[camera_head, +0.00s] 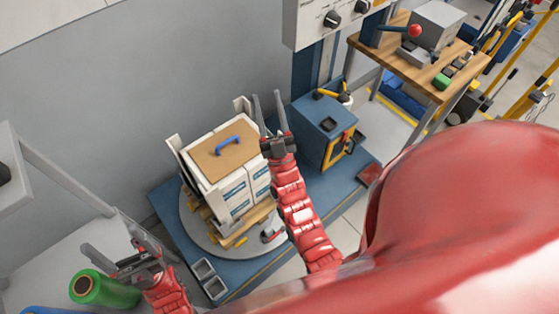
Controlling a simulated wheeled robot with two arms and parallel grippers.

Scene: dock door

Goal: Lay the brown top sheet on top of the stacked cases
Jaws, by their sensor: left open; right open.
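The brown top sheet (210,163) lies flat on top of the stacked cases (236,196), with a blue handle (229,145) on it. The cases are white with blue labels and stand on a wooden pallet (252,217). My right gripper (267,97) is open and empty, just right of the sheet's right edge in the picture. My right arm hides part of the right side of the stack. My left gripper (113,249) is open and empty at the lower left, apart from the stack.
The pallet sits on a round grey turntable (190,222) on a blue base. White upright panels (174,143) stand beside the stack. A green roll (106,290) lies by my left gripper. A blue cabinet (315,125) stands right of the stack, and a wooden workbench (389,44) is beyond it.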

